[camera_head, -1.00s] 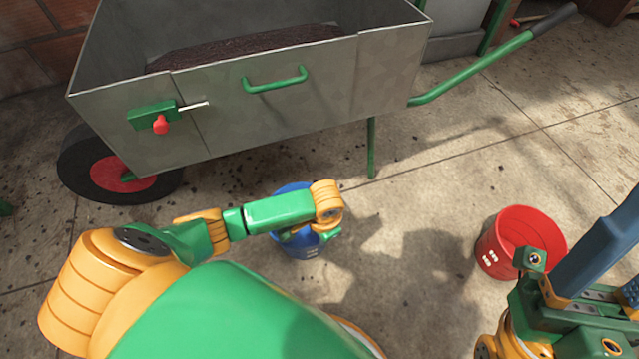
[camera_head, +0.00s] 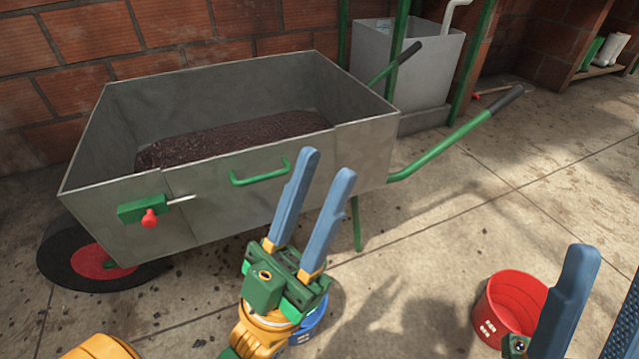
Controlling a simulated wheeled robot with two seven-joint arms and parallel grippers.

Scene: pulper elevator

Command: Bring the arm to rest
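My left gripper (camera_head: 327,163) stands low in the middle of the head view, its two blue fingers pointing up and apart with nothing between them. It appears in front of the wheelbarrow's near side; I cannot tell the gap to it. My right gripper (camera_head: 601,262) is at the lower right corner, partly cut off by the frame. Its two blue fingers are apart, with no object seen between them. Most of both arms lies outside the picture.
A grey metal wheelbarrow (camera_head: 225,215) with a green handle holds dark material (camera_head: 235,138). A blue bucket (camera_head: 312,322) is mostly hidden behind my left gripper. A red bucket (camera_head: 500,318) stands beside my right gripper. A grey tank (camera_head: 425,65) is at the back. Concrete floor between is clear.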

